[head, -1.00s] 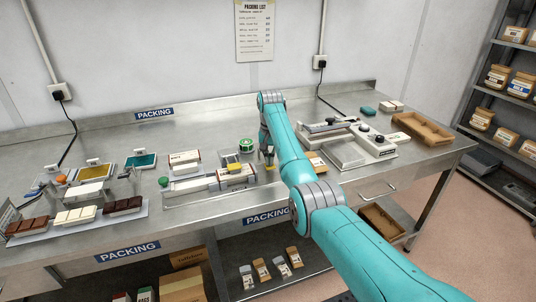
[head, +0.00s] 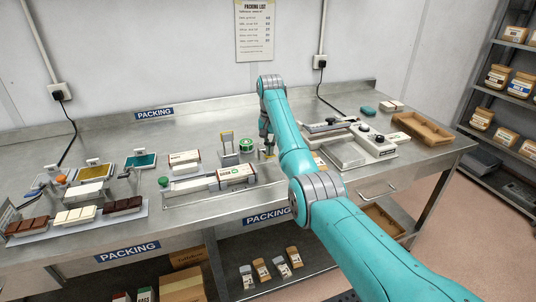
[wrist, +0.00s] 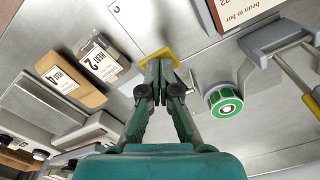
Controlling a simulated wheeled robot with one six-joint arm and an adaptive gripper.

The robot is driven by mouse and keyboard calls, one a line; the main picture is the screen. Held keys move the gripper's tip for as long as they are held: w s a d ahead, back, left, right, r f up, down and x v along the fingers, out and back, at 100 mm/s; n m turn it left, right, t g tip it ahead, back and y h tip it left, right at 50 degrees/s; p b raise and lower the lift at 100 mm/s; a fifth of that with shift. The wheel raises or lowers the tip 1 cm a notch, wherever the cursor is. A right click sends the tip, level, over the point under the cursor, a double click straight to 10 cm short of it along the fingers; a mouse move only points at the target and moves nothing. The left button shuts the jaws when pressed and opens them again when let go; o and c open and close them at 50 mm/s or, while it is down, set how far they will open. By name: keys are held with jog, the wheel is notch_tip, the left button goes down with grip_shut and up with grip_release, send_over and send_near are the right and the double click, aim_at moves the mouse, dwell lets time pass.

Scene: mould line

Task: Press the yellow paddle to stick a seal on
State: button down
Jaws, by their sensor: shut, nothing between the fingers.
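The yellow paddle (wrist: 171,53) lies right under my fingertips in the wrist view, partly hidden by them. My gripper (wrist: 161,66) is shut and empty; I cannot tell whether it touches the paddle. In the head view my gripper (head: 268,152) points down just right of the green seal roll (head: 246,145). The roll also shows in the wrist view (wrist: 226,106).
Another carton (head: 184,158) lies left of the roll. A grey-white machine (head: 372,141) and a brown tray (head: 421,128) stand to the right. Two labelled packs (wrist: 74,82) lie close left of my gripper in the wrist view. Chocolate bars (head: 75,215) lie at the far left.

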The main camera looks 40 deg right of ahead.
jog(key=shift+r, duration=2.5)
